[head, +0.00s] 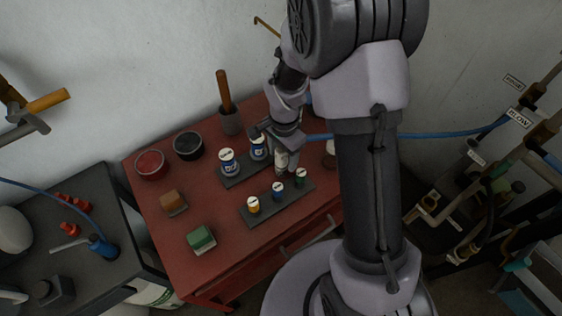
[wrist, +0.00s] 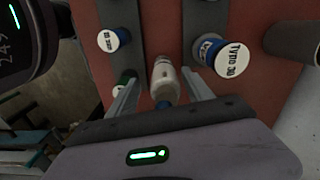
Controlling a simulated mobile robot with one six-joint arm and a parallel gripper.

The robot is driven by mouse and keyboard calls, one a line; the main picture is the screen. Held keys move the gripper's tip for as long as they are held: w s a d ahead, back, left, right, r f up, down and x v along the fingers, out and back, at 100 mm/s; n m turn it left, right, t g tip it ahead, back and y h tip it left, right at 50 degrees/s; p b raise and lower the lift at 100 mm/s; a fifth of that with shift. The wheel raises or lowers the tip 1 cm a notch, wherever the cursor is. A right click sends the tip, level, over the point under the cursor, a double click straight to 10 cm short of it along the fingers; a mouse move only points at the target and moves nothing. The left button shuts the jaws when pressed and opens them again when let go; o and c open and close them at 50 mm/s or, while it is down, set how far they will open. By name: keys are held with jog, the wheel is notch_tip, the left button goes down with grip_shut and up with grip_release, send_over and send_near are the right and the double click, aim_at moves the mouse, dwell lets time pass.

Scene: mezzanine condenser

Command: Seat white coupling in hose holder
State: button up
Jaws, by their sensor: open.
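A white coupling (wrist: 163,80) with a blue end stands out between my gripper's fingers in the wrist view. In the head view a whitish piece (head: 281,160) shows just under my gripper (head: 280,168), apparently the same coupling. My gripper (wrist: 161,78) is open, with one finger on each side of the coupling; I cannot tell whether either finger touches it. A blue hose (head: 450,133) runs from near my gripper to the right, partly hidden by my arm. I cannot make out which piece is the hose holder.
A red bench (head: 150,200) carries a grey rack with blue-white tins (head: 228,162) and another with small capped bottles (head: 253,204). Labelled valves (head: 518,117) are right.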

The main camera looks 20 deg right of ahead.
aim_at(281, 164)
jog(key=f, duration=0.2)
jog(key=f+b, duration=0.1)
jog(key=f, duration=0.2)
jog(key=shift+w+a+f+b, duration=0.15)
jog(key=shift+w+f+b, duration=0.15)
jog(key=shift+w+b, duration=0.1)
jog(key=shift+s+r, duration=0.1)
jog(key=shift+r, duration=0.05)
jog(key=shift+c, duration=0.9)
grip_shut()
